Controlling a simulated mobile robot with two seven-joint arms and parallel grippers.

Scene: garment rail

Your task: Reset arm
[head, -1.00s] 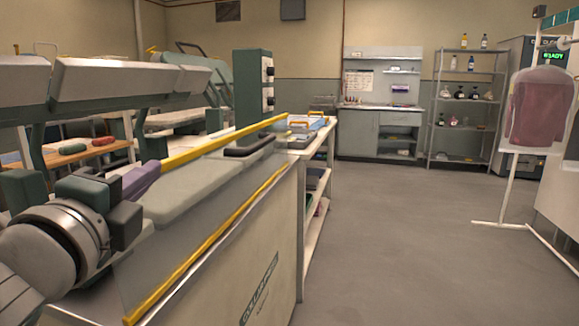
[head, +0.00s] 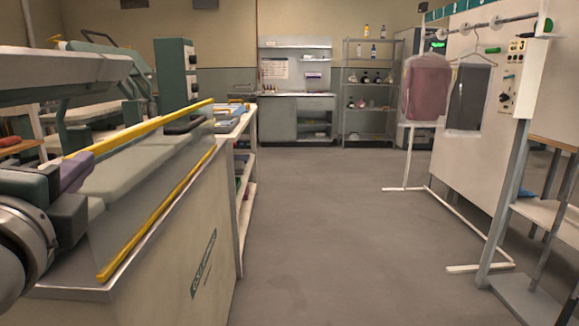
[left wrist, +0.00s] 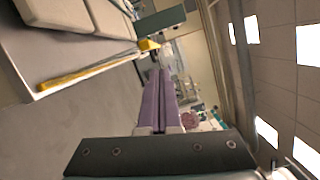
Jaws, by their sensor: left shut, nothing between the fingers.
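My left gripper (head: 74,172) is at the left edge of the head view, beside the yellow-edged guard of the press. Its purple fingers also show in the left wrist view (left wrist: 158,102), closed together with nothing between them. My left arm comes in at the lower left corner. My right gripper is not in view. On the garment rail (head: 492,24) at the right hang a reddish garment in a clear cover (head: 426,88) and a dark garment (head: 468,97).
The press table (head: 175,255) with a clear guard and yellow bars (head: 140,132) fills the left. A white shelf cart (head: 246,190) stands behind it. A metal rack (head: 371,100) and cabinet (head: 296,117) are at the back. The grey floor (head: 330,230) in the middle is clear.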

